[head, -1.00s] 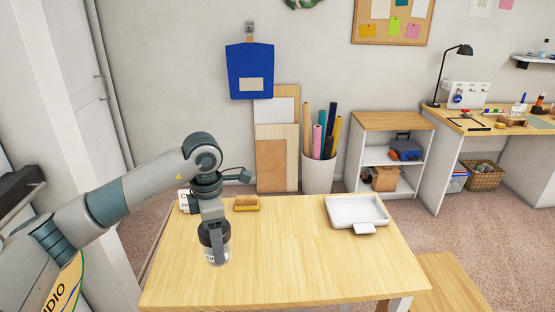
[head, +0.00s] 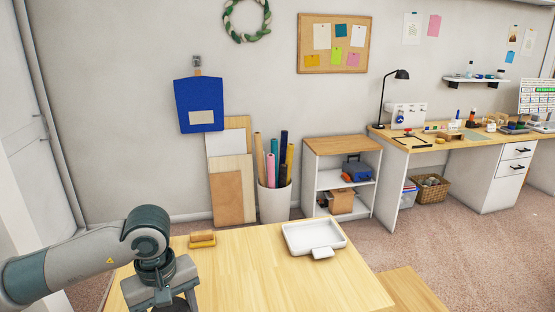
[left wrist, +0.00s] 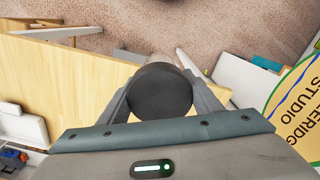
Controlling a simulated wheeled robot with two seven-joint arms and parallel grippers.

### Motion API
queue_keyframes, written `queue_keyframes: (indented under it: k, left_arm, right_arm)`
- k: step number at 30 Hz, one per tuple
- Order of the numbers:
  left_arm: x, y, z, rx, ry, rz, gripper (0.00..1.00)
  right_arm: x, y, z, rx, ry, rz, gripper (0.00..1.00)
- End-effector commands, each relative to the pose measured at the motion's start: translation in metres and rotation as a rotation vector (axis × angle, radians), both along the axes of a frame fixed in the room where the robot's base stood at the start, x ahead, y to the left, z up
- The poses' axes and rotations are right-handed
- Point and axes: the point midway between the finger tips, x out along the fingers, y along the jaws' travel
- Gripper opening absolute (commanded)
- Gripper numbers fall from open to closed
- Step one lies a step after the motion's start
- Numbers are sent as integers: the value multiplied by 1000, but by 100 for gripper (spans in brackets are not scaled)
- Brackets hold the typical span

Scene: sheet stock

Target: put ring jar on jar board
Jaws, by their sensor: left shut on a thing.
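My left gripper (left wrist: 160,100) is shut on the ring jar (left wrist: 160,88). In the left wrist view only the jar's round dark lid shows clearly, held between the two fingers. In the head view my left arm comes in at the lower left, and its gripper is cut off by the bottom edge, so the jar is mostly out of that view. I cannot pick out the jar board with certainty; a small white upright panel (head: 406,114) stands on the far desk. My right gripper is not in view.
The wooden table (head: 255,280) holds a yellow-brown block (head: 202,239) and a white tray (head: 295,239). Beyond are a low shelf (head: 340,146), a bin of rolls (head: 273,204) and a long desk (head: 470,140) at the right. Carpet lies open before the desk.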

Motion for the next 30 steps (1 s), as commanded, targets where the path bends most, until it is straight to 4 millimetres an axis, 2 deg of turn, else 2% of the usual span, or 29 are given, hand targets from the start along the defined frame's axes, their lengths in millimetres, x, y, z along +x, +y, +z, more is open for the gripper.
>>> queue_keyframes:
  k: [6, 12, 18, 30]
  left_arm:
    - [-29, -5, -7, 3, 7, -377, 28]
    - [-45, -7, -10, 2, 12, -587, 28]
    - [-49, -8, -11, 1, 15, -649, 28]
    - [-49, -8, -10, 3, 14, -648, 28]
  right_arm:
    - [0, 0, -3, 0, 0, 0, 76]
    - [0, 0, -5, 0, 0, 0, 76]
    - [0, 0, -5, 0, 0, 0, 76]
    - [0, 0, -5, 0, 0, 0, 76]
